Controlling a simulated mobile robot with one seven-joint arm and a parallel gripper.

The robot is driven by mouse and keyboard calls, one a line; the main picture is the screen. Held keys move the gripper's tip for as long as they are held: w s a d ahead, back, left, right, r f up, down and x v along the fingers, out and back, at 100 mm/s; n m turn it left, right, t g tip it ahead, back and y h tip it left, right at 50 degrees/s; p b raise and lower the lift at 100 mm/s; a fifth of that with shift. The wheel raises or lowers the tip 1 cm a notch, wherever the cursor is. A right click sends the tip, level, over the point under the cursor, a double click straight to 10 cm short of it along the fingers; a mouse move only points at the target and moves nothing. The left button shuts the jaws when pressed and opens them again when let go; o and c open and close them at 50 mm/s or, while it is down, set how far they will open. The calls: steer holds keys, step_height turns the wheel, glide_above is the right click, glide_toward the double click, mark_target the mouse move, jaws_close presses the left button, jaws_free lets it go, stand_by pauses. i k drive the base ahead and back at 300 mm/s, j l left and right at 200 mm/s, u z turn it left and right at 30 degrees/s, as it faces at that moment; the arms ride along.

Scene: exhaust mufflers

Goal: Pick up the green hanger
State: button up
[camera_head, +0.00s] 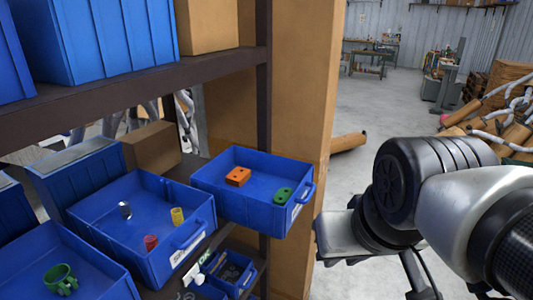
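A small green block-like piece with holes, which looks like the green hanger (283,195), lies in the right part of a blue bin (245,210) on the shelf. An orange piece of similar shape (237,176) lies to its left in the same bin. My arm comes in from the right. The end of my gripper (338,236) shows as a grey body to the right of this bin, apart from the hanger. Its fingertips are not visible, so I cannot see whether it is open or holds anything.
A second blue bin (142,222) holds a red, a yellow and a silver-dark small part. A third bin (95,285) at lower left holds a green ring-like part (61,279). A dark shelf post (263,80) and upper shelf (130,93) stand close. Open floor (370,130) lies to the right.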

mark_target(282, 195)
steer(key=i+l, duration=0.35)
steer(key=i+l+u, duration=0.25)
steer(key=i+l, duration=0.15)
steer(key=i+l+u, duration=0.3)
steer(key=u, duration=0.45)
steer(key=l+u, duration=0.15)
steer(key=u, duration=0.3)
steer(key=l+u, duration=0.1)
steer(key=u, duration=0.4)
